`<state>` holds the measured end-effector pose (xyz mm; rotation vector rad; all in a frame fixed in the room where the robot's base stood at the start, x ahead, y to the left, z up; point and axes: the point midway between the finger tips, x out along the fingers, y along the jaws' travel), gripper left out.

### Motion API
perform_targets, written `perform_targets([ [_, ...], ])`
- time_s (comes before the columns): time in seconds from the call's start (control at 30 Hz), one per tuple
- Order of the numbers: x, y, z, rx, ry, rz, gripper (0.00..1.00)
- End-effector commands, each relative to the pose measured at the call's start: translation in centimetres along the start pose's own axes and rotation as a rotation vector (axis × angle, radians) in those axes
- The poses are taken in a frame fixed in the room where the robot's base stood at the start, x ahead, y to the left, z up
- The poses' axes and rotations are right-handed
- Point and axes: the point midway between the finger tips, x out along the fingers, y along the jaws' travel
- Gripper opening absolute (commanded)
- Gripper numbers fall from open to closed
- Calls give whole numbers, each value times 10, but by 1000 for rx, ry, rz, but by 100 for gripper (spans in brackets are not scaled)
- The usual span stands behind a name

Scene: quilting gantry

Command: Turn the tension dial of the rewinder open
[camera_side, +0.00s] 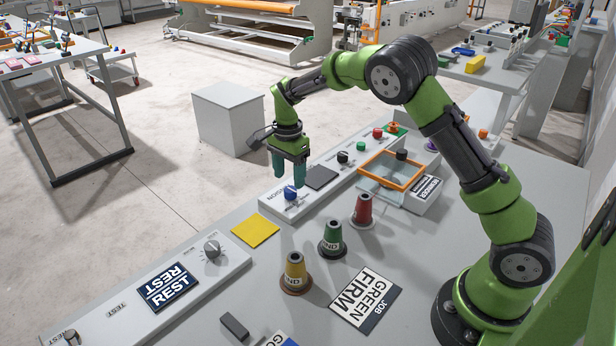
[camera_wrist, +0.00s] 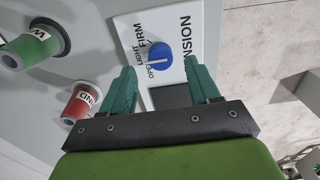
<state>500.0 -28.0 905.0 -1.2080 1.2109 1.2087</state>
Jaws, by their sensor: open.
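The tension dial is a blue knob (camera_side: 291,193) on a pale panel (camera_side: 270,203) marked TENSION. In the wrist view the blue knob (camera_wrist: 160,58) has a pale pointer line running roughly leftward, towards the lettering OPEN, LIGHT and FIRM; the exact mark it meets is hard to tell. My gripper (camera_side: 289,179) is open, its teal fingers pointing down just above the dial. In the wrist view my gripper (camera_wrist: 161,66) has one finger to each side of the dial, with nothing between them. I cannot tell whether either finger touches it.
Red (camera_side: 364,210), green (camera_side: 333,239) and yellow (camera_side: 295,272) cones stand in front of the panel. A job card (camera_side: 366,299) reads GREEN FIRM. A dark square pad (camera_side: 321,177) and an orange-framed cover (camera_side: 393,170) lie right of the dial. A yellow pad (camera_side: 255,230) lies left.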

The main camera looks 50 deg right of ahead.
Motion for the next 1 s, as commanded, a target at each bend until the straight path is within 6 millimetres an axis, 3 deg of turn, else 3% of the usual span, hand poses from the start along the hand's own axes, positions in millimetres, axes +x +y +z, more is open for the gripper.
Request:
perform_targets([
  [0.1,23,1,0,0,0,3,61],
  [0.3,44,0,0,0,-1,1,61],
  [0.67,48,0,0,0,-1,-1,61],
  [1.0,48,0,0,-1,-1,-1,10],
])
